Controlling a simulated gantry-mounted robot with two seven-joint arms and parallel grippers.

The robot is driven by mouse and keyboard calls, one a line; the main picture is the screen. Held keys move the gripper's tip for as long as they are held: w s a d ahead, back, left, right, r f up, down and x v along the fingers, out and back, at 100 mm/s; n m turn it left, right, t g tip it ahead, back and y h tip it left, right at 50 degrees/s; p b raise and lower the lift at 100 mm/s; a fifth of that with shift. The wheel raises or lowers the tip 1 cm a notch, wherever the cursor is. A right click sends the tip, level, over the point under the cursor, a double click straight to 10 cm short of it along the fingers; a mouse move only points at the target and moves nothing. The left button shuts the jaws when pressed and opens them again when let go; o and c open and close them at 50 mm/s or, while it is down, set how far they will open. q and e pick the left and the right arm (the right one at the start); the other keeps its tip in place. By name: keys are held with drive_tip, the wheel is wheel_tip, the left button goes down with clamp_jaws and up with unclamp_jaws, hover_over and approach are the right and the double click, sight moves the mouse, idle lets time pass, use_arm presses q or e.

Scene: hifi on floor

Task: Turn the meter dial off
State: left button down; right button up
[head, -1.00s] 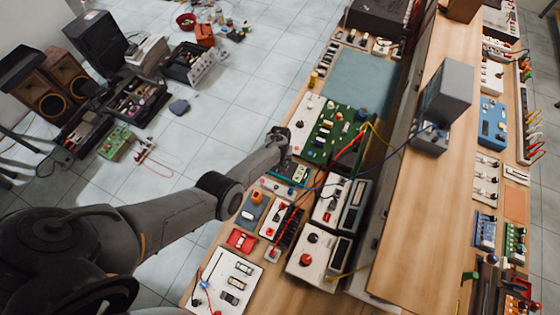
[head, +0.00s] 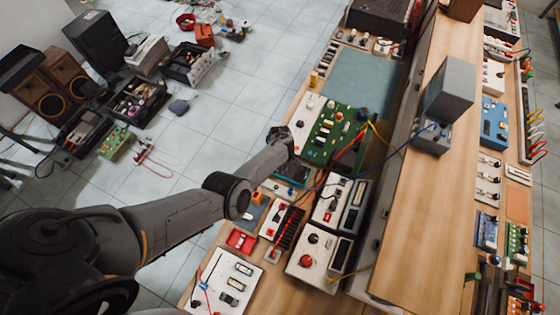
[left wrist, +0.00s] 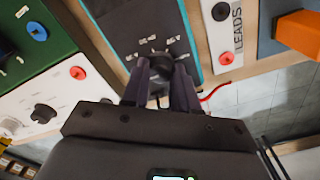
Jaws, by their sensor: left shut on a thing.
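The meter (head: 294,171) is a dark panel with a teal border on the long bench, partly hidden by my left arm in the head view. In the left wrist view the meter (left wrist: 125,22) shows white markings around a black round dial (left wrist: 160,60). My left gripper (left wrist: 161,70) has one finger on each side of the dial and is shut on it. The fingers cover the dial's sides, and its exact pointer direction is hard to tell. In the head view the left gripper (head: 280,138) is small and dark over the meter. My right gripper is not in view.
A green circuit board (head: 330,132) lies beyond the meter. Boxes with knobs (head: 318,250) and red wires stand to its right and nearer. In the wrist view a white LEADS panel (left wrist: 228,40) is beside the meter.

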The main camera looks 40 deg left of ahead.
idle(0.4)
use_arm(q)
drive_tip(key=c, duration=0.9)
unclamp_jaws()
drive_tip(key=shift+o, duration=0.2)
wheel_tip(320, 180, up, 11)
drive_tip(key=p, duration=0.4)
drive_tip(key=shift+s+f, duration=0.1)
drive_tip(key=shift+f, duration=0.1)
